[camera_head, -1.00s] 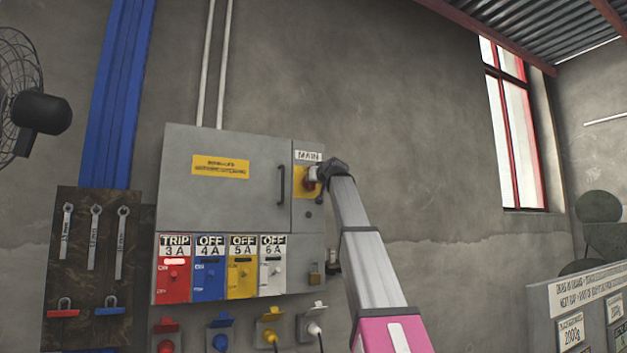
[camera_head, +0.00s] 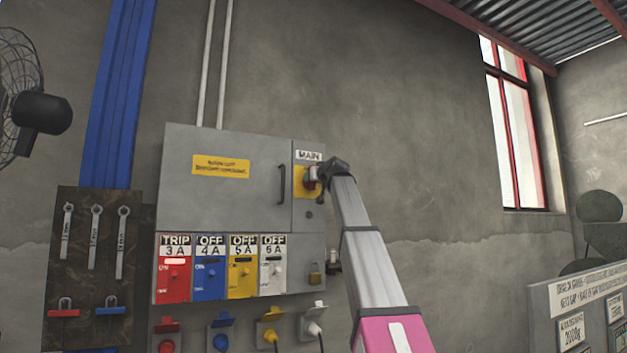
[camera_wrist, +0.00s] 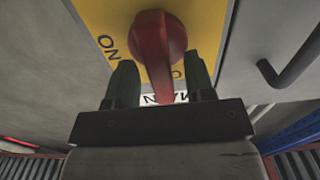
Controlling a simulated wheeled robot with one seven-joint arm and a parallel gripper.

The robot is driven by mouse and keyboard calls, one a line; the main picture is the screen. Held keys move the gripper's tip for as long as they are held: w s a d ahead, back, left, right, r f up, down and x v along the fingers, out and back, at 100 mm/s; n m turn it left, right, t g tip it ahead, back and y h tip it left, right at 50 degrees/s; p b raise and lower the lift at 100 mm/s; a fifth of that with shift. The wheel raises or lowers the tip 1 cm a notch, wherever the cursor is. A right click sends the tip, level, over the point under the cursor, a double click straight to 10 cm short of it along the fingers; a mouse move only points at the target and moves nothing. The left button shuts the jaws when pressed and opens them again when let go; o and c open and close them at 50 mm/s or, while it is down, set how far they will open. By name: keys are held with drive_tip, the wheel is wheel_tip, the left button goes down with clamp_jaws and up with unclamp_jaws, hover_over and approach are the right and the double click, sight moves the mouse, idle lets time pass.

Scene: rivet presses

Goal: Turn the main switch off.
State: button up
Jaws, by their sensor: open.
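The main switch is a red rotary knob (camera_head: 309,180) on a yellow plate under the MAIN label, at the upper right of the grey electrical cabinet (camera_head: 225,190). In the wrist view, which looks at it upside down, the red knob (camera_wrist: 160,45) has its long grip pointing down the picture, toward the MAIN label. "ON" is readable at the left of the yellow plate (camera_wrist: 205,25); another marking beside the grip is partly hidden. My gripper (camera_wrist: 163,85) is open, with one dark finger on each side of the grip. Gaps show on both sides.
A black door handle (camera_head: 281,185) stands out just left of the switch. A tool board (camera_head: 95,260) and fan (camera_head: 40,113) are at the left.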

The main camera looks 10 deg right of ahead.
drive_tip(key=v, duration=1)
drive_tip(key=shift+s, duration=0.25)
drive_tip(key=shift+d, duration=0.1)
drive_tip(key=w+f+m+g+h, duration=0.1)
drive_tip(key=w+f+g, duration=0.15)
drive_tip(key=f, duration=1.25)
drive_tip(key=w+f+g+h, duration=0.1)
drive_tip(key=w+f+g, duration=0.15)
drive_tip(key=f, duration=1.25)
wheel_tip(320, 180, down, 26)
drive_tip(key=s+a+m+g, duration=0.1)
drive_tip(key=s+a+g, duration=0.1)
drive_tip(key=s+g, duration=0.1)
drive_tip(key=s+f+g+h, duration=0.1)
drive_tip(key=s+f, duration=0.2)
drive_tip(key=f, duration=0.4)
drive_tip(key=s+f+m+g, duration=0.15)
drive_tip(key=s+f, duration=0.25)
drive_tip(key=f, duration=0.4)
drive_tip(key=s+f+g+h, duration=0.1)
drive_tip(key=s+f+g, duration=0.15)
drive_tip(key=f, duration=0.45)
drive_tip(key=s+f+g+h, duration=0.1)
drive_tip(key=s+f+g, duration=0.3)
drive_tip(key=s+f, duration=1.4)
drive_tip(key=shift+s+f+h, duration=0.3)
drive_tip(key=shift+s+f, duration=0.1)
drive_tip(key=shift+s, duration=0.35)
